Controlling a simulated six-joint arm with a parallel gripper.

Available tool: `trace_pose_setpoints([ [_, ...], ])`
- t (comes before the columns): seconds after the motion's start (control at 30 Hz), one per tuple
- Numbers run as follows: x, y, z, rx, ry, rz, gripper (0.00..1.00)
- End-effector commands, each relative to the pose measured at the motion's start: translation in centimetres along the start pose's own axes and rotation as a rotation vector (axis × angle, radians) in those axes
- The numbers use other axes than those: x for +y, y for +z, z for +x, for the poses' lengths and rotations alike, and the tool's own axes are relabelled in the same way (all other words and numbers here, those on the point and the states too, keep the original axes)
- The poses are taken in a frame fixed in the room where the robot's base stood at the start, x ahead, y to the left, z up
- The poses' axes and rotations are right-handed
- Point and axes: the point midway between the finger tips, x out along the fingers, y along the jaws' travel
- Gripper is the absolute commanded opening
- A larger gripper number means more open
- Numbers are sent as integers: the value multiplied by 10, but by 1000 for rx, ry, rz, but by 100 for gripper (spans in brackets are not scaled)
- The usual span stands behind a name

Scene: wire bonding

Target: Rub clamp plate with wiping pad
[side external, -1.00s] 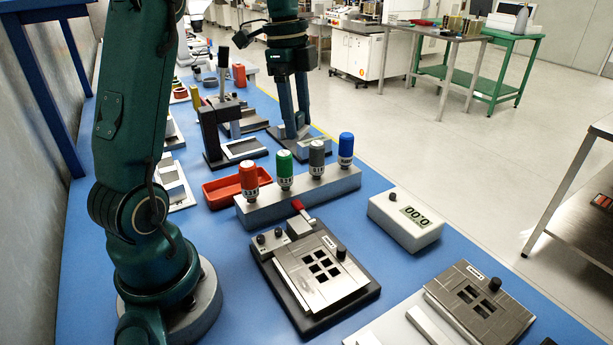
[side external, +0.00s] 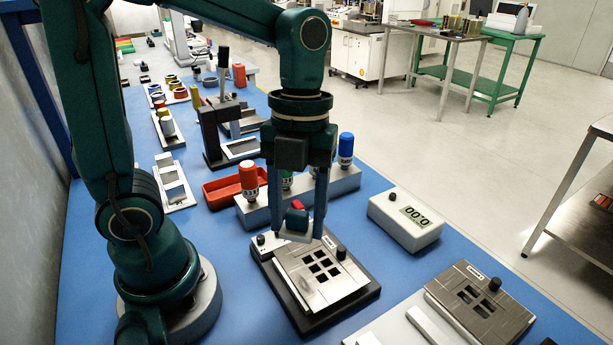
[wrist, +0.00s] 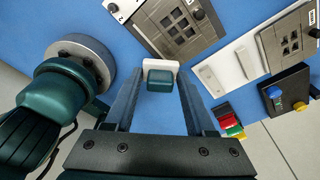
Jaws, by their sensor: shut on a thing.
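My gripper (side external: 297,226) is shut on the wiping pad (side external: 297,220), a teal block with a white underside. In the wrist view the wiping pad (wrist: 160,79) sits between the fingertips, white face outward. The clamp plate also shows at the top of the wrist view (wrist: 160,32).
A second windowed plate (side external: 507,316) lies on a pale tray at lower right. A white display box (side external: 406,221) stands right of the base. Behind my gripper is a grey rack (side external: 348,182) of coloured-cap bottles, with a red tray (side external: 222,191) beside it.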

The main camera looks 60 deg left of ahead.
Motion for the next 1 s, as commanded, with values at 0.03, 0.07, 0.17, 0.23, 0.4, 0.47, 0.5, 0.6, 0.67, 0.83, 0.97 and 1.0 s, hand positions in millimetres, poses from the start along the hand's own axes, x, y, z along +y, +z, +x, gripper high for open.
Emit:
trace_pose_setpoints([
  [0.03, 0, 0, 5, 2, 2, -2, 10],
  [0.07, 0, 1, 7, 2, 2, -2, 10],
  [0.17, 0, 2, 12, 2, 1, -3, 10],
  [0.23, 0, 2, 14, 1, 0, -3, 10],
  [0.4, 0, 4, 24, 2, 1, -3, 10],
  [0.47, 0, 4, 30, 3, 2, -3, 10],
  [0.5, 0, 5, 33, 2, 2, -3, 10],
  [0.6, 0, 6, 42, 3, 3, -3, 10],
  [0.67, 0, 7, 48, 3, 3, -3, 10],
  [0.83, 1, 9, 62, 2, 2, -4, 10],
  [0.97, 0, 11, 74, 3, 2, -3, 10],
  [1.0, 0, 12, 78, 3, 2, -4, 10],
])
